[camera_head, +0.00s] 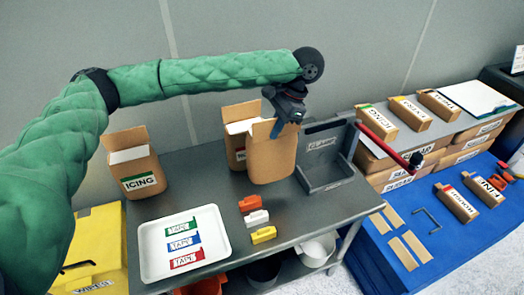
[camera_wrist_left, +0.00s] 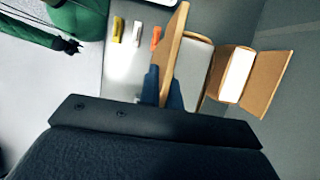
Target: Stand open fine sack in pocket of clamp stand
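My left gripper (camera_head: 289,118) is shut on the upper rim of an open brown sack (camera_head: 272,160). In the left wrist view its blue fingers (camera_wrist_left: 164,90) pinch the sack's upright wall (camera_wrist_left: 173,45). The sack is upright just left of the grey clamp stand (camera_head: 325,165), outside its pocket. I cannot tell whether the sack's base touches the table, and no name shows on it. The stand has a back plate with a label and a red-handled lever (camera_head: 380,132) at its right. In the left wrist view, a small dark end (camera_wrist_left: 68,46) beside green sleeves may be my right gripper; its fingers are unclear.
Another open sack (camera_head: 235,142) stands close behind the held one. An open ICING sack (camera_head: 138,178) stands at the left. A white tray (camera_head: 150,262) with coloured tape pieces and several small clips (camera_head: 257,217) lie in front. Boxed goods and a blue table (camera_head: 405,275) are right.

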